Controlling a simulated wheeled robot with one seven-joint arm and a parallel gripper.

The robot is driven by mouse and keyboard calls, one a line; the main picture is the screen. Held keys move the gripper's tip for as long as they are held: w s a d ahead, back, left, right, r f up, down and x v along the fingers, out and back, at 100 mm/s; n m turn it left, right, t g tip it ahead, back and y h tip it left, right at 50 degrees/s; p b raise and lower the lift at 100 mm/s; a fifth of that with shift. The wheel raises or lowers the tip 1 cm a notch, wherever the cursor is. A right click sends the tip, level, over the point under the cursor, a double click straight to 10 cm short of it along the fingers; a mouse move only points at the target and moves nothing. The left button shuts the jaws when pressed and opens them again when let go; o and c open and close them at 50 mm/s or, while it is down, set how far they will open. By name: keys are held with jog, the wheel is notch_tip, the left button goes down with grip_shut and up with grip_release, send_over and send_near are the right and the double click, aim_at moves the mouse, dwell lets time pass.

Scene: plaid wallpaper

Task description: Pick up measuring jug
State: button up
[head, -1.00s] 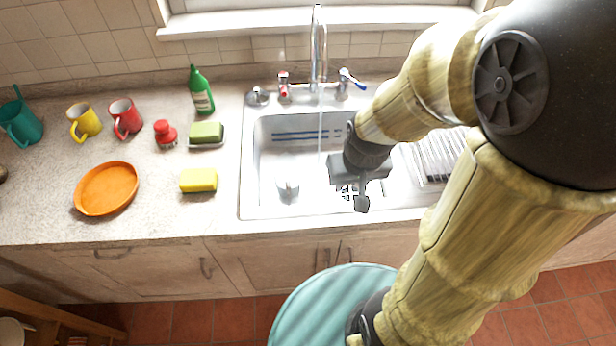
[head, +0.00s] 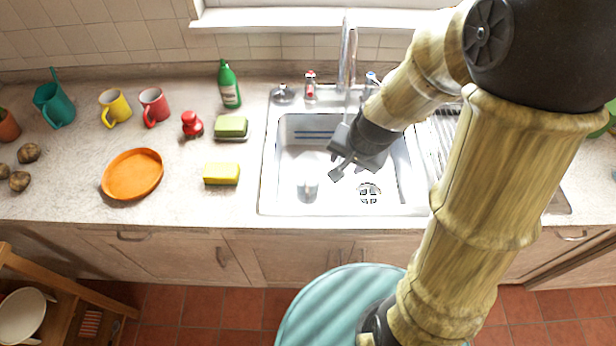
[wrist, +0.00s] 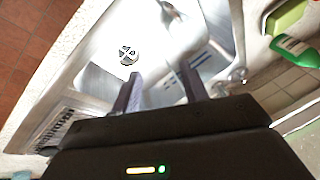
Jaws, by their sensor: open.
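A small clear or whitish vessel (head: 308,188), which looks like the measuring jug, stands in the left part of the sink basin. Its details are too small to tell. A pale shape at the top of the wrist view (wrist: 170,12) may be the same vessel. My gripper (head: 336,166) is over the sink, above and to the right of the vessel and apart from it. In the wrist view my gripper (wrist: 162,90) has its two fingers spread with nothing between them.
The tap (head: 347,60) runs a thin stream behind my gripper.

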jog(key=w+a+m+p, duration=0.2)
jog(key=w+a+m, duration=0.1)
jog(key=w+m, duration=0.35)
jog(key=m+g+h+p, duration=0.1)
jog(key=m+g+p, duration=0.4)
jog(key=m, duration=1.3)
send_over(308, 196)
jog(key=p, duration=0.1)
notch_tip(308, 196, down, 8)
jog(key=t, duration=0.1)
jog(key=shift+f, duration=0.2)
jog(key=shift+f, duration=0.1)
notch_tip(308, 196, down, 12)
